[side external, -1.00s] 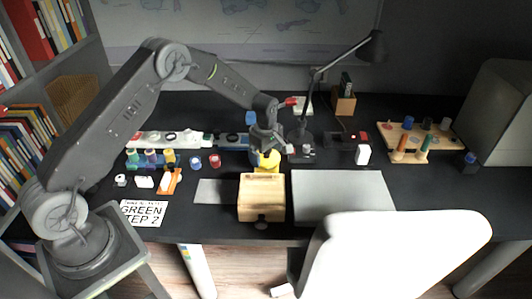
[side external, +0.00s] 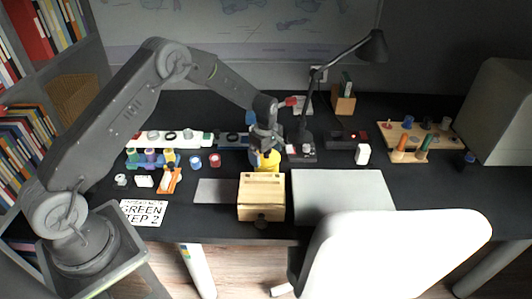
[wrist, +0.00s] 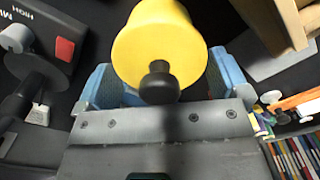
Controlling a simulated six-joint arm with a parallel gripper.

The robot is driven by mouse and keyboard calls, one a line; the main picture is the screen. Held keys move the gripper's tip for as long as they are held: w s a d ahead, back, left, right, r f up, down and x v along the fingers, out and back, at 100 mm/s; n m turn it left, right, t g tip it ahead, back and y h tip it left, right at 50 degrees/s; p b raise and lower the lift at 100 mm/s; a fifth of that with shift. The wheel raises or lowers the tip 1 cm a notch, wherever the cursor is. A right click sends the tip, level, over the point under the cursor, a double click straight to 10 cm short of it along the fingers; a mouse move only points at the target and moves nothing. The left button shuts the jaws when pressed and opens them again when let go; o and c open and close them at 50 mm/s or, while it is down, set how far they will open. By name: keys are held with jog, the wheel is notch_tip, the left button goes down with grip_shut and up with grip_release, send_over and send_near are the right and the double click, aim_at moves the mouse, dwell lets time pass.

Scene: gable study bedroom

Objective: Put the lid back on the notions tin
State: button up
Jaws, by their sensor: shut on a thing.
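The yellow notions tin (side external: 270,163) stands on the dark desk behind a wooden box, partly hidden by my gripper (side external: 264,150) in the side view. In the wrist view, a round yellow lid (wrist: 150,45) with a black knob (wrist: 160,84) faces the camera. Yellow sides extend beyond it, and I cannot make out a seam between lid and tin. My gripper (wrist: 162,88) has blue fingers on either side of the yellow lid and is shut on it. The lid hides the inner finger faces, so the exact contact is hidden.
The wooden box (side external: 262,198) stands just in front of the tin. A grey mat (side external: 342,195) lies to the right, behind a white chair (side external: 400,255). A desk lamp (side external: 306,125) stands close behind right. Small coloured containers (side external: 196,161) are on the left.

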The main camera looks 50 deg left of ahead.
dwell(0.4)
jog(key=o, duration=0.5)
jog(key=shift+o, duration=0.2)
jog(key=shift+r, duration=3.5)
jog(key=shift+c, duration=0.3)
grip_shut()
jog(key=shift+f, duration=0.35)
